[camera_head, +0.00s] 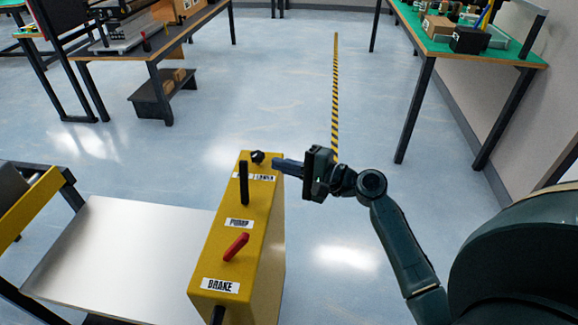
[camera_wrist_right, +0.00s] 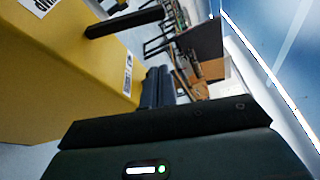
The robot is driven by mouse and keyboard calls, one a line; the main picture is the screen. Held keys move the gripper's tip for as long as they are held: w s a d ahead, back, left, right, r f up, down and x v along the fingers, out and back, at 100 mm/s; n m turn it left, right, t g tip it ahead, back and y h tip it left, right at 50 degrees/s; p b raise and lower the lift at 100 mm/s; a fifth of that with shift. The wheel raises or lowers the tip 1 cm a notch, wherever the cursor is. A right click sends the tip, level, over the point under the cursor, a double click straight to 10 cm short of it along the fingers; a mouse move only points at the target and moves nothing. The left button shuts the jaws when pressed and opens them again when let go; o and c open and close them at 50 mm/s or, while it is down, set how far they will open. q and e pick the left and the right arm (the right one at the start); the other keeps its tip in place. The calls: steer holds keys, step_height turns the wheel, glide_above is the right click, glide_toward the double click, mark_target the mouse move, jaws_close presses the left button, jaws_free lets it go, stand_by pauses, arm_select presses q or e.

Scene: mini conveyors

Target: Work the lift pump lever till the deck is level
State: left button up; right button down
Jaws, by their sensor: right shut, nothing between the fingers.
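A yellow control box (camera_head: 262,235) stands at lower centre with labels reading LOWER, PUMP and BRAKE. The black pump lever (camera_head: 243,184) stands nearly upright just above the PUMP label; in the right wrist view it is a dark bar (camera_wrist_right: 122,22). My right gripper (camera_head: 277,164) is shut and empty at the box's far right edge, beside the LOWER label, apart from the pump lever. Its fingers (camera_wrist_right: 157,86) also show in the wrist view. The flat silver deck (camera_head: 125,255) lies left of the box. My left gripper is out of view.
A black knob (camera_head: 257,157) sits near the right fingertips, and a red lever (camera_head: 236,246) sits above the BRAKE label. A yellow-edged frame (camera_head: 30,205) stands left of the deck. Workbenches (camera_head: 190,25) and (camera_head: 500,50) stand farther back.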

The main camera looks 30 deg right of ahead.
mark_target(244, 183)
steer(key=x, duration=0.5)
steer(key=shift+w+a, duration=0.2)
steer(key=shift+s+a+r+p, duration=0.2)
steer(key=shift+s+a+p, duration=0.2)
steer(key=shift+s+a, duration=0.1)
steer(key=shift+s+a+r+p, duration=0.2)
steer(key=shift+s+a+p, duration=0.2)
steer(key=shift+a, duration=0.1)
steer(key=shift+s+a, duration=0.15)
steer(key=shift+s, duration=0.15)
steer(key=shift+s+a, duration=0.15)
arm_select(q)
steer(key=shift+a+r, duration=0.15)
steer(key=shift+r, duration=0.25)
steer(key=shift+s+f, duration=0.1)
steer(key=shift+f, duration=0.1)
